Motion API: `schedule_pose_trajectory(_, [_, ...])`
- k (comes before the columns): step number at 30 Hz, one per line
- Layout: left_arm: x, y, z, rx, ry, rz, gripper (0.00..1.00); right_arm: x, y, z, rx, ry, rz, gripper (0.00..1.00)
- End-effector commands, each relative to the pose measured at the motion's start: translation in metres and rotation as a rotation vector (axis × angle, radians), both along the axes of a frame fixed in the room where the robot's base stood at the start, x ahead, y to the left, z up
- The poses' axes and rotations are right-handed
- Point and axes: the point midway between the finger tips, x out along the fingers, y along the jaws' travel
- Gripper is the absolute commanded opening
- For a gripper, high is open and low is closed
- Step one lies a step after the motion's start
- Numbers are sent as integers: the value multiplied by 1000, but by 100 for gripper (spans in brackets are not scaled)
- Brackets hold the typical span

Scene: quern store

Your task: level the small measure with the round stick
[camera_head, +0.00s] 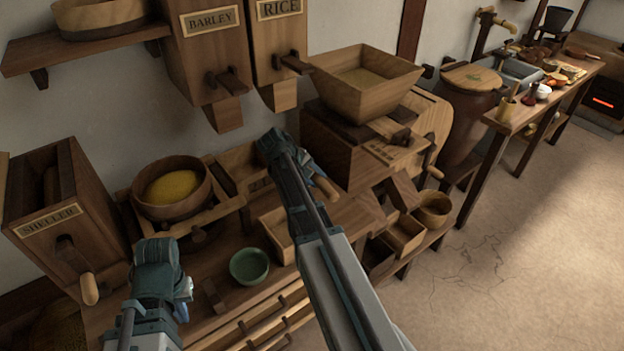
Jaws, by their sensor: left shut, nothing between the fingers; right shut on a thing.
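My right gripper (283,150) is over the back of the bench, in front of the rice bin. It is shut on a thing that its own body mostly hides. A pale round wooden piece (326,187) shows just right of it; I cannot tell whether this is the round stick's end. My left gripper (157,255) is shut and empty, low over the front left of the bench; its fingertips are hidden. An open wooden box (276,237) stands partly behind my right arm. I cannot tell whether it is the small measure.
A wooden bowl of yellow grain (172,189) stands at the back left, beside the sheller (62,215). A green bowl (249,265) sits near the bench front. A mill with a wooden hopper (365,84) stands right of my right gripper. The barley bin (207,50) hangs above.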

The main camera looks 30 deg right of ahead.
Motion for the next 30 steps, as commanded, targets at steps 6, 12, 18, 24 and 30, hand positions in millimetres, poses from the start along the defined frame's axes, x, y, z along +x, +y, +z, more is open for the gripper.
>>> schedule_pose_trajectory(6, [0,0,0,0,0,0,0,0,-7,0,0,0,0,0])
schedule_pose_trajectory(12, [0,0,1,0,0,0,0,0,-6,1,0,1,1,0])
schedule_pose_trajectory(18, [0,0,9,0,0,0,0,0,-1,9,-1,0,1,0])
schedule_pose_trajectory(24, [0,0,17,0,0,0,0,0,6,17,-1,0,1,0])
schedule_pose_trajectory(30, [0,0,18,0,0,0,0,0,6,18,-1,0,0,0])
